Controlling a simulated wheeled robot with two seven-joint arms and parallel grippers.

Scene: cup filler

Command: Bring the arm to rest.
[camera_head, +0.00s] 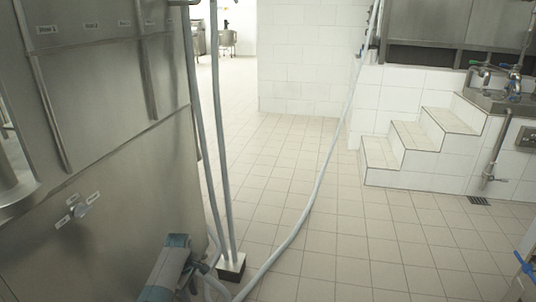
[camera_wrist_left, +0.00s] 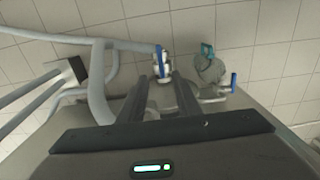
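My left gripper (camera_wrist_left: 160,98) is in the left wrist view. Its two dark fingers stand apart, open, with nothing held between them. Beyond the fingertips is a metal valve with a blue handle (camera_wrist_left: 160,62); in the picture it lies between the fingers, and I cannot tell how far off it is. My right gripper is in neither view.
White tiled steps (camera_head: 400,150) rise at right. The tiled floor (camera_head: 370,240) is mostly clear.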

